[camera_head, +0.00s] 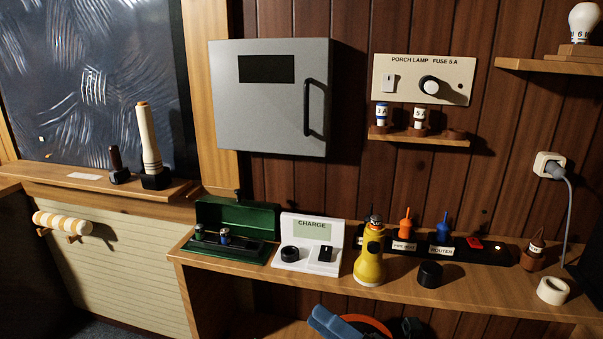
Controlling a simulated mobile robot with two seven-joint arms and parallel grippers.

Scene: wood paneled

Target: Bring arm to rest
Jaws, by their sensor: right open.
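My left gripper is not in view. On the shelf stand an open green case (232,216), a white CHARGE stand (309,252), a yellow flashlight-like body (369,268) and a black strip with orange and blue plugs (465,255).
A black ring (429,274) and a white ring (552,290) lie on the shelf. A grey cabinet (268,130) and a PORCH LAMP panel (450,80) are on the wall. An orange arc (374,324) shows below the shelf edge. The air before the wall looks clear.

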